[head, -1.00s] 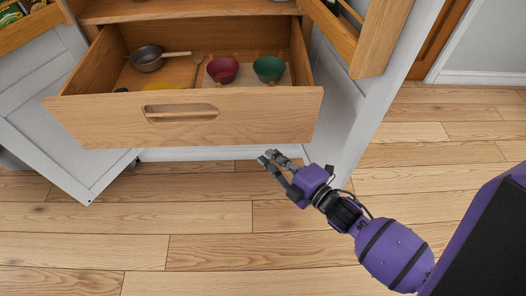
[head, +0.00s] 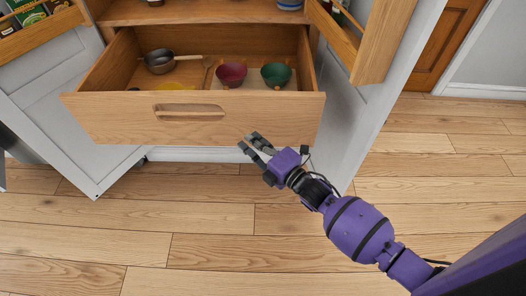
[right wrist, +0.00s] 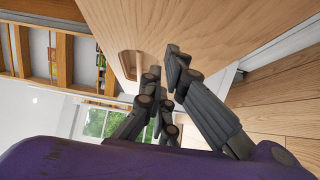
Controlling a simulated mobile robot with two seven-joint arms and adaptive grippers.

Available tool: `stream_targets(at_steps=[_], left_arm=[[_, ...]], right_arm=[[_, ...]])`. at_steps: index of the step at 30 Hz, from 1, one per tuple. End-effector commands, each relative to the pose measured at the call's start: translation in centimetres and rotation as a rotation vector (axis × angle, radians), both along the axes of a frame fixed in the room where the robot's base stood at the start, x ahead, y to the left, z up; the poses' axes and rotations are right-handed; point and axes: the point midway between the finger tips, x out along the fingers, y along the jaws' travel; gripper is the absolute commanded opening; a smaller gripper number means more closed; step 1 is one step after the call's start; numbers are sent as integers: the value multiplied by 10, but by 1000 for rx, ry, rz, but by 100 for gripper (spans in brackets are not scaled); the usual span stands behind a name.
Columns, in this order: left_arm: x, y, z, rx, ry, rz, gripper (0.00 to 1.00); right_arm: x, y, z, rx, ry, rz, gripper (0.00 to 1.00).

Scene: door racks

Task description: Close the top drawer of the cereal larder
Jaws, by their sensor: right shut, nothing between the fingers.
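The top drawer of the cereal larder stands well open. Its plain wooden front (head: 110,120) faces me and has a wide handle slot (head: 190,113). Inside sit a dark pan (head: 160,62), a red bowl (head: 231,74) and a green bowl (head: 276,75). My right gripper (head: 249,141) is shut and empty, by the lower right part of the drawer front. In the right wrist view, its fingers (right wrist: 163,68) are close to the wooden front (right wrist: 200,30). I cannot tell whether they touch it. My left gripper is not in view.
The larder's white doors stand open at left (head: 70,130) and right (head: 350,120), with wooden door racks at left (head: 40,35) and right (head: 365,50). The right door is near my right forearm. Plank floor (head: 440,190) in front is clear. A brown door (head: 435,50) is beyond.

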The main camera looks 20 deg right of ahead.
Motion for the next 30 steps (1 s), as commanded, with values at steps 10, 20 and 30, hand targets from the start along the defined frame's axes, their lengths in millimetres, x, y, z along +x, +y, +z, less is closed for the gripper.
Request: stream_targets(at_steps=[10,20,30], left_arm=[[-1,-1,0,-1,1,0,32],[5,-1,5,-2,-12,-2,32],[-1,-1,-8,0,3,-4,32]], right_arm=[[25,-10,-1,-2,1,-1,0],[25,-10,-1,-2,1,-1,0],[48,-18,-2,-2,-1,-1,0]])
